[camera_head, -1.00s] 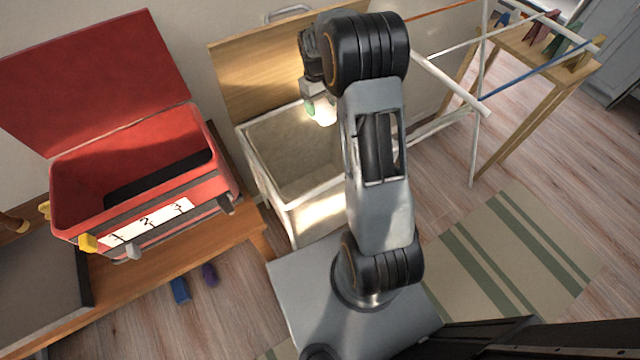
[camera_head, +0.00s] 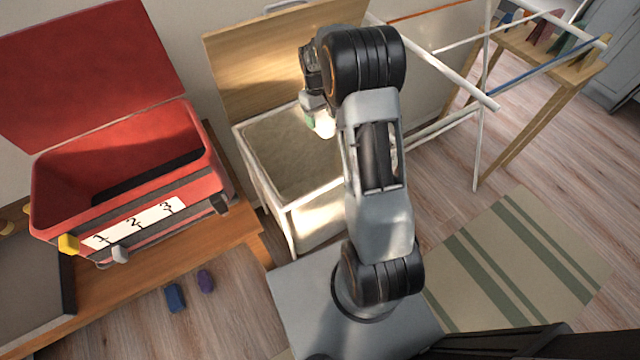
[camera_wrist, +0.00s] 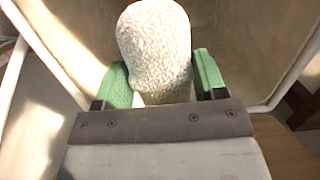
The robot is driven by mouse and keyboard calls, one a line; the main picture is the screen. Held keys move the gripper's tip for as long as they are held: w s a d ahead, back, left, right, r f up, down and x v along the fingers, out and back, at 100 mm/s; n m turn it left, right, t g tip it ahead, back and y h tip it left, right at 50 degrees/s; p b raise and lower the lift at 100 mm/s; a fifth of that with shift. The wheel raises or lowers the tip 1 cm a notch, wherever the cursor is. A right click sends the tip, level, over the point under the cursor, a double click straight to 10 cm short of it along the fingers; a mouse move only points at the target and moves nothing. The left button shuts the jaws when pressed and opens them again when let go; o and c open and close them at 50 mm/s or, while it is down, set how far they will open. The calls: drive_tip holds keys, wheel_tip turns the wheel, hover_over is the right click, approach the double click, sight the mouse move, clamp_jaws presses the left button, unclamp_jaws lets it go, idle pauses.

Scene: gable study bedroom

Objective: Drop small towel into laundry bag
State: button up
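The small towel (camera_wrist: 155,50) is a rolled, white, fluffy piece between the green fingers of my gripper (camera_wrist: 165,82) in the wrist view. Both fingers press against its sides. In the head view, my gripper (camera_head: 318,122) hangs at the bag's opening, near its right side, with the towel's bright end (camera_head: 325,128) just below it. The laundry bag (camera_head: 285,160) is a beige, open-topped liner in a white frame with a raised wooden lid (camera_head: 255,60). My arm hides its right part. In the wrist view, the bag's lining (camera_wrist: 235,45) lies beyond the towel.
A red toolbox (camera_head: 130,165) with its lid open stands on a wooden bench (camera_head: 215,245) at left. A drying rack (camera_head: 478,130) and a small wooden table (camera_head: 540,60) stand at right. A striped rug (camera_head: 510,260) lies on the floor. Two small blue and purple items lie below the bench.

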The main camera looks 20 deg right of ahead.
drive_tip(key=o, duration=0.5)
drive_tip(key=shift+w+a+r+p, duration=0.1)
drive_tip(key=shift+w+r+p, duration=0.1)
drive_tip(key=shift+r, duration=1.05)
drive_tip(key=shift+w+d+r+p, duration=0.1)
drive_tip(key=shift+w+r+p, duration=0.05)
drive_tip(key=shift+r, duration=1.1)
drive_tip(key=shift+w+a+r+p, duration=0.1)
drive_tip(key=shift+w+r+p, duration=0.1)
drive_tip(key=shift+r, duration=1.05)
